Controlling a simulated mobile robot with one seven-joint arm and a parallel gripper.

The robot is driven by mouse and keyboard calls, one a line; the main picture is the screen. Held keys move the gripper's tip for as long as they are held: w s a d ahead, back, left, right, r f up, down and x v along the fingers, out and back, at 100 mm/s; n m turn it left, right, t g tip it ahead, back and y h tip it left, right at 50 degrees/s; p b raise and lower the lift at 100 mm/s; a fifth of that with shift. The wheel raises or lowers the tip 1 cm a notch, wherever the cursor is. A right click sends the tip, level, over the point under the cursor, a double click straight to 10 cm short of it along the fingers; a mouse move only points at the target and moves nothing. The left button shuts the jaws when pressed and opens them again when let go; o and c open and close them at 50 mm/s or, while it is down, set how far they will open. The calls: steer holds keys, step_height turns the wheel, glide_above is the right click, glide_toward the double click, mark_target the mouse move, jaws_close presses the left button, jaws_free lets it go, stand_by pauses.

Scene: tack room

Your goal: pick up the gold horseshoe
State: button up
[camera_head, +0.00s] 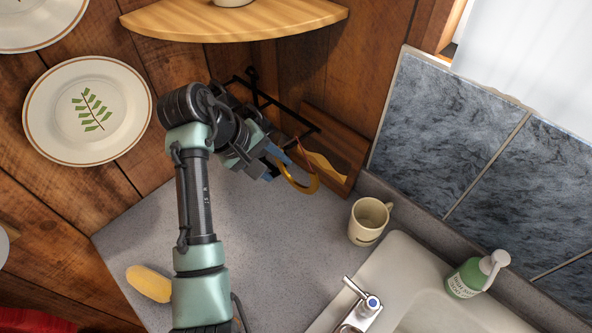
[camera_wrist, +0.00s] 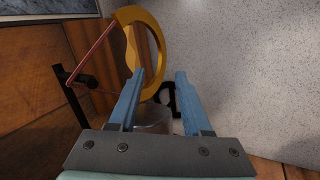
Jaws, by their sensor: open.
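The gold horseshoe (camera_head: 304,186) hangs from a thin red cord beside a black rod, above the grey counter. It also shows in the wrist view (camera_wrist: 152,30) as a curved gold band at the upper middle, with the red cord at its left. My gripper (camera_head: 276,164) is open, with its blue fingers close to the horseshoe's left side. In the wrist view my gripper (camera_wrist: 160,76) has the lower part of the gold band showing between its two fingers. I cannot tell whether a finger touches it.
A black rod stand (camera_head: 262,98) and a wooden holder (camera_head: 345,145) stand in the corner behind. A cream mug (camera_head: 364,224) is right of the gripper, beside the sink (camera_head: 405,275). The middle counter is clear.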

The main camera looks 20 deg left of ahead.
mark_target(289, 179)
steer(key=shift+p+x, duration=0.95)
steer(key=shift+x, duration=1.85)
steer(key=shift+s+a+f, duration=0.1)
steer(key=shift+s+f, duration=0.05)
steer(key=shift+c, duration=0.3)
jaws_close()
